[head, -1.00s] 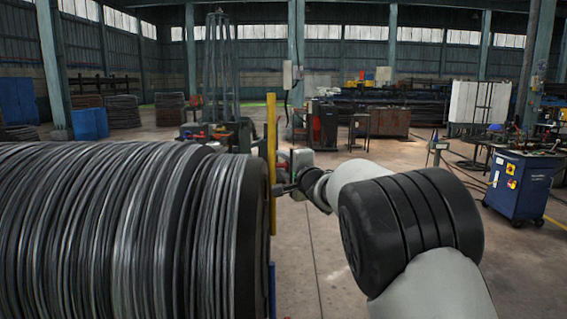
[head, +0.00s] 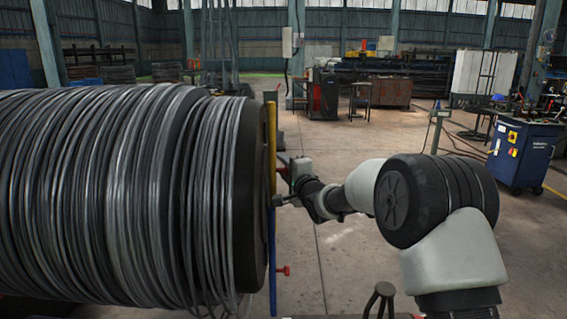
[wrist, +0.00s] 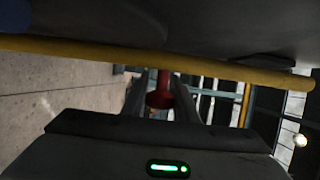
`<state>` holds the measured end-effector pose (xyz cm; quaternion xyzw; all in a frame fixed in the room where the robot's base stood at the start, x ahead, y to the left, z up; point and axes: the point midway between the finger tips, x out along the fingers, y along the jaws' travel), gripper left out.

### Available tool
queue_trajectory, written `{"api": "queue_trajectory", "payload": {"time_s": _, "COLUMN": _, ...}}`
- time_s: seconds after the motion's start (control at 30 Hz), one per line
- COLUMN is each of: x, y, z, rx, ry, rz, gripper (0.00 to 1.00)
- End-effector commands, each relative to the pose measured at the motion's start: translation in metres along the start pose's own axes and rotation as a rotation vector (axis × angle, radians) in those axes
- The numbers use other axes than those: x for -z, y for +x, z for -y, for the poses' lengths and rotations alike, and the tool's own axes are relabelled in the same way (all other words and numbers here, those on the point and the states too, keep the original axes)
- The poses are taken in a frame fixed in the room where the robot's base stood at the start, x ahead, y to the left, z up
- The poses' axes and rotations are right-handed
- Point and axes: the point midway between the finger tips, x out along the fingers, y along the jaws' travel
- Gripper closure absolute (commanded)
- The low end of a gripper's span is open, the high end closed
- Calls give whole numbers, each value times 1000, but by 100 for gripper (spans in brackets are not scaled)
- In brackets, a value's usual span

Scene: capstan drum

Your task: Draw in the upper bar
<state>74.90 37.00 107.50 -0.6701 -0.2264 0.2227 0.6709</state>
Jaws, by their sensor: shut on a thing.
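The yellow upper bar (head: 272,130) stands upright against the right end face of the wire-wound drum (head: 120,190). Its top end is roughly level with the drum's upper edge. The blue lower bar (head: 272,250) is in line below it, with a red knob (head: 284,270). My gripper (wrist: 160,100) is shut on the upper bar's red knob (wrist: 160,90), seen between the fingers in the wrist view. The yellow bar (wrist: 220,66) crosses that view just beyond. In the head view my arm comes in from the right, and the grasp is small and partly hidden.
A blue cabinet (head: 521,155) stands at the right, apart from my arm. A dark, knobbed post (head: 381,298) rises at the bottom. Benches and a red cabinet (head: 325,95) are far back. The floor right of the drum is mostly clear.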

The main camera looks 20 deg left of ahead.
Motion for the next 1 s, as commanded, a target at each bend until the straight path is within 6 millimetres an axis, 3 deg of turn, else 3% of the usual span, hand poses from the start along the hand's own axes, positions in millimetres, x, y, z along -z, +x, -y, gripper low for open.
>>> {"api": "queue_trajectory", "payload": {"time_s": 0.3, "x": 0, "y": -1, "z": -9, "rx": -13, "ry": 1, "rz": 1, "gripper": 100}}
{"api": "queue_trajectory", "payload": {"time_s": 0.33, "x": -1, "y": -1, "z": -9, "rx": -14, "ry": 1, "rz": 1, "gripper": 72}}
{"api": "queue_trajectory", "payload": {"time_s": 0.43, "x": -1, "y": -1, "z": -9, "rx": -13, "ry": 1, "rz": 1, "gripper": 56}}
{"api": "queue_trajectory", "payload": {"time_s": 0.77, "x": 0, "y": -2, "z": -4, "rx": -7, "ry": 1, "rz": 0, "gripper": 56}}
{"api": "queue_trajectory", "payload": {"time_s": 0.87, "x": 1, "y": -11, "z": -3, "rx": -6, "ry": 1, "rz": -1, "gripper": 56}}
{"api": "queue_trajectory", "payload": {"time_s": 1.0, "x": 1, "y": -37, "z": -3, "rx": -7, "ry": 2, "rz": -2, "gripper": 56}}
